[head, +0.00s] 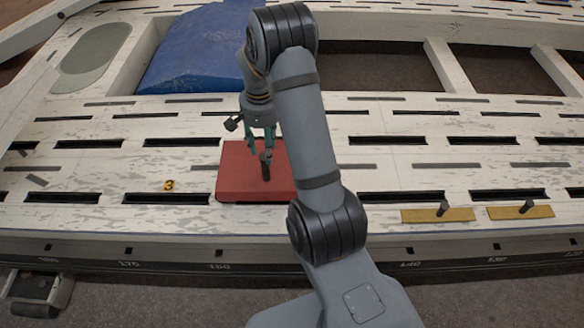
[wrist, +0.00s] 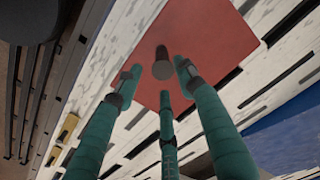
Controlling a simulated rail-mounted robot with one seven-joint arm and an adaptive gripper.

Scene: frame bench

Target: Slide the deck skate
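The deck skate (head: 235,178) is a flat red block lying on the slotted white bench, near its front edge. A dark upright post (head: 265,168) stands on it as a handle. In the wrist view the skate (wrist: 205,40) fills the top middle, with the post (wrist: 161,68) seen end-on. My gripper (head: 262,149) is over the skate, its teal fingers pointing down at the top of the post. In the wrist view its three fingertips (wrist: 160,78) are spread around the post with gaps visible. My arm hides the skate's right side in the head view.
Two yellow plates with dark pegs (head: 437,214) (head: 520,212) lie to the right along the front edge. A yellow tag marked 3 (head: 169,185) is left of the skate. A blue cover (head: 200,50) lies behind. Dark slots (head: 160,199) run along the bench.

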